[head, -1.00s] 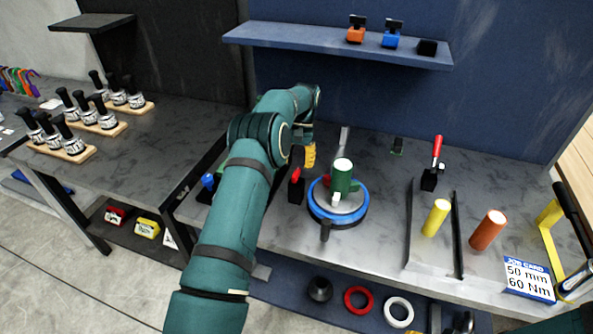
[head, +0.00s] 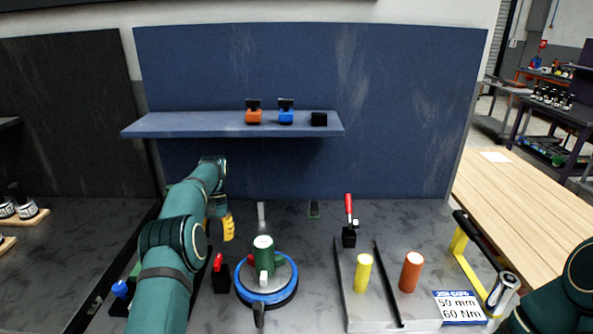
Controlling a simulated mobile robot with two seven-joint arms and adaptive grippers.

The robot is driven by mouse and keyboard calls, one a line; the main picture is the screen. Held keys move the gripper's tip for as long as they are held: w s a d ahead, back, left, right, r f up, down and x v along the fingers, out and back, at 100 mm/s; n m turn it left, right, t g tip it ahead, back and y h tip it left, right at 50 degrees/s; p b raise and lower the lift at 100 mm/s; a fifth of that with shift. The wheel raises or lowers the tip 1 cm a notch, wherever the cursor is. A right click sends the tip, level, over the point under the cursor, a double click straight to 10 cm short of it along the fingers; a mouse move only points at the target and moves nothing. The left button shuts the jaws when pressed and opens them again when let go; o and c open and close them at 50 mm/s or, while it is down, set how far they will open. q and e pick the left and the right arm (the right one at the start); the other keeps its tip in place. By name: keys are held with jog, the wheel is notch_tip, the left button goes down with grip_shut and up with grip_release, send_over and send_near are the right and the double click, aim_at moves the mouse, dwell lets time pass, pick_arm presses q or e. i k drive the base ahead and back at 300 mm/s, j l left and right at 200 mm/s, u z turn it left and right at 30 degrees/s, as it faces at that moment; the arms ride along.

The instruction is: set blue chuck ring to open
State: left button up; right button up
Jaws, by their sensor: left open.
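The chuck has a blue ring (head: 267,296) around a grey top, with a dark handle (head: 259,315) pointing toward the front. A green cylinder with a pale top (head: 264,254) stands upright in its middle. My left gripper (head: 222,212) is behind and left of the chuck, apart from the ring. It is open, partly hidden by my own forearm, and a yellow piece (head: 228,228) shows beside it; I cannot tell whether they touch. My right arm shows at the lower right, but its gripper is out of view.
A red-handled black clamp (head: 219,272) stands just left of the chuck, another (head: 349,225) behind right. Yellow (head: 363,272) and orange (head: 411,271) cylinders stand on the right, near the job card (head: 459,307). A blue shelf (head: 180,126) is above. The bench behind the chuck is mostly clear.

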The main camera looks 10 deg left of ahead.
aim_at(258, 301)
jog(key=k, duration=1)
